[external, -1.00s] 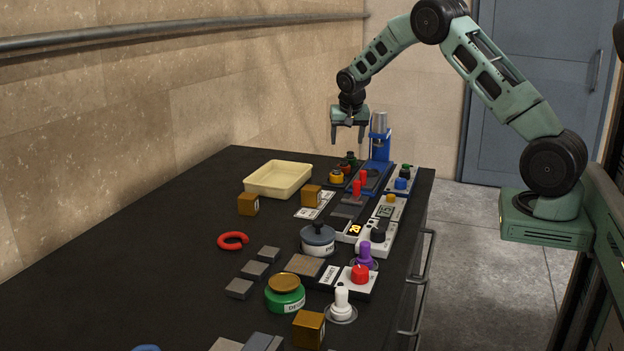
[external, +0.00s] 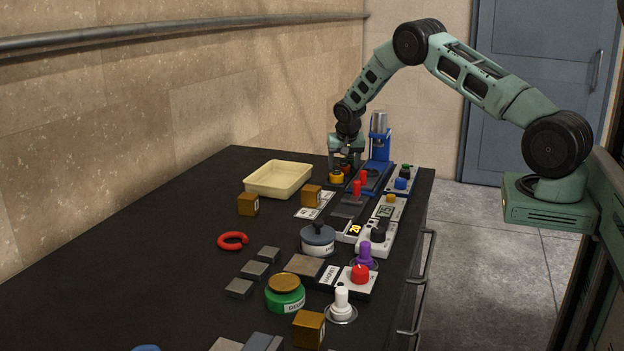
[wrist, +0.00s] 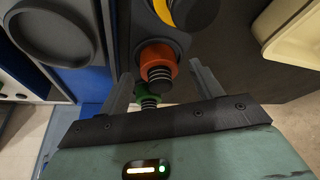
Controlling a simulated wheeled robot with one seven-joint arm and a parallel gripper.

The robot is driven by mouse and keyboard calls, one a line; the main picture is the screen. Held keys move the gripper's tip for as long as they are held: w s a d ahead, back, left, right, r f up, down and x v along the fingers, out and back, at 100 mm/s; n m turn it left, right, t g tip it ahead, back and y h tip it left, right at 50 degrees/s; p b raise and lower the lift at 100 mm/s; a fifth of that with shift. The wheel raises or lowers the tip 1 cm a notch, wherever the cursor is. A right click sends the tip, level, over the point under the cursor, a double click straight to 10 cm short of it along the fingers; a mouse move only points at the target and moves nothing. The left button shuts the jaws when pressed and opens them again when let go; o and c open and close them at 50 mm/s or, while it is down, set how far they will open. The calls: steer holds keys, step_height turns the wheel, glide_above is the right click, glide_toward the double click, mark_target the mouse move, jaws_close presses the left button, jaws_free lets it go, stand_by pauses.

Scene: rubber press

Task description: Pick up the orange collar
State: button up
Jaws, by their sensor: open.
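The orange collar (wrist: 157,58) sits around a dark threaded post on a dark block, in the middle of a row with a yellow collar (wrist: 165,12) and a green one (wrist: 147,99). In the external view the orange collar (external: 345,168) is small and partly hidden by the yellow collar and my gripper. My gripper (external: 345,161) is low over the row, pointing down. In the wrist view my gripper (wrist: 161,72) is open, one finger on each side of the orange collar, with a gap visible on both sides.
A blue press (external: 379,140) stands just right of my gripper. A cream tray (external: 278,180) lies to the left. Brown cubes (external: 248,204), a red ring (external: 232,240) and several control boxes are spread nearer on the dark table.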

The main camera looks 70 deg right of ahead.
steer(key=c, duration=1.2)
